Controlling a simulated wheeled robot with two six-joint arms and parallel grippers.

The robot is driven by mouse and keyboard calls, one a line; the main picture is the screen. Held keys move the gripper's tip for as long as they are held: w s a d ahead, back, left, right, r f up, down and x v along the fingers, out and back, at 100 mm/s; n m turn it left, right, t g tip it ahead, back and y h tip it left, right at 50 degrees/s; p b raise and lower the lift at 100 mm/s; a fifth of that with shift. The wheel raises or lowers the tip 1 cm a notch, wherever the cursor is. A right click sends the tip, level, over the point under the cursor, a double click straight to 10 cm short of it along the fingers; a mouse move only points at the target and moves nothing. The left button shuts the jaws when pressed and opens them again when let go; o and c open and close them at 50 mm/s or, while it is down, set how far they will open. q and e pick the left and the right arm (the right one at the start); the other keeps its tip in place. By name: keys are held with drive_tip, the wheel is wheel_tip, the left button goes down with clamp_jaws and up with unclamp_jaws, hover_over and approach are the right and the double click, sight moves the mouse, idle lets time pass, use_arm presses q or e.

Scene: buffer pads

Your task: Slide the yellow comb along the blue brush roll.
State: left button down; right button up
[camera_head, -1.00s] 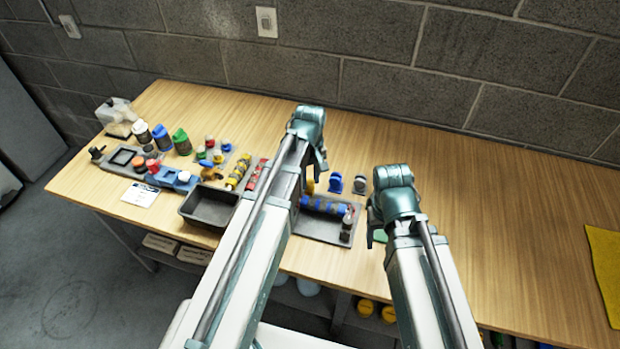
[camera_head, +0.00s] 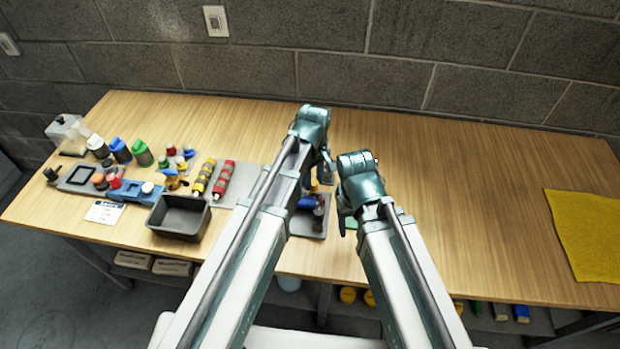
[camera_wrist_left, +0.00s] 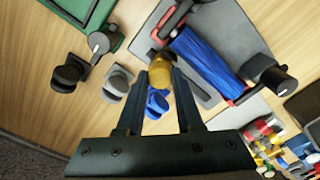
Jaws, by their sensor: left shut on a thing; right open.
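The blue brush roll (camera_wrist_left: 208,62) lies across a grey tray (camera_wrist_left: 235,25) in the left wrist view. In the head view only a bit of the roll (camera_head: 306,202) shows beside my left arm. My left gripper (camera_wrist_left: 163,78) is shut on the yellow comb (camera_wrist_left: 160,72), which sits between its fingertips. The comb is close to one end of the roll; I cannot tell whether they touch. In the head view the left gripper (camera_head: 326,172) hangs over the tray's far side. My right gripper (camera_head: 346,218) is open, just right of the tray and partly hidden by its arm.
Small blue (camera_wrist_left: 157,104) and grey (camera_wrist_left: 117,83) pieces stand on the table near the left fingers. A black bin (camera_head: 180,216), yellow roll (camera_head: 203,178) and red roll (camera_head: 223,180) lie left. A yellow cloth (camera_head: 590,235) lies right. The table's middle right is clear.

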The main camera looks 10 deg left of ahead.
sight(314, 184)
use_arm(q)
drive_tip(key=c, duration=0.8)
unclamp_jaws()
drive_tip(key=shift+r, duration=0.15)
use_arm(e)
drive_tip(key=shift+r, duration=0.15)
use_arm(q)
wheel_tip(314, 184, up, 14)
drive_tip(key=p, duration=1.4)
drive_tip(key=shift+f, duration=0.2)
use_arm(e)
wheel_tip(314, 184, up, 14)
drive_tip(key=shift+f, duration=0.2)
use_arm(q)
drive_tip(key=s+m, duration=0.4)
drive_tip(key=s+m+b, duration=0.1)
drive_tip(key=s+m, duration=0.3)
drive_tip(key=s, duration=0.1)
drive_tip(key=s+f+m+y, duration=0.1)
drive_tip(key=s+m, duration=0.3)
drive_tip(key=s, duration=0.1)
drive_tip(key=shift+f, duration=0.1)
use_arm(e)
drive_tip(key=shift+f, duration=0.65)
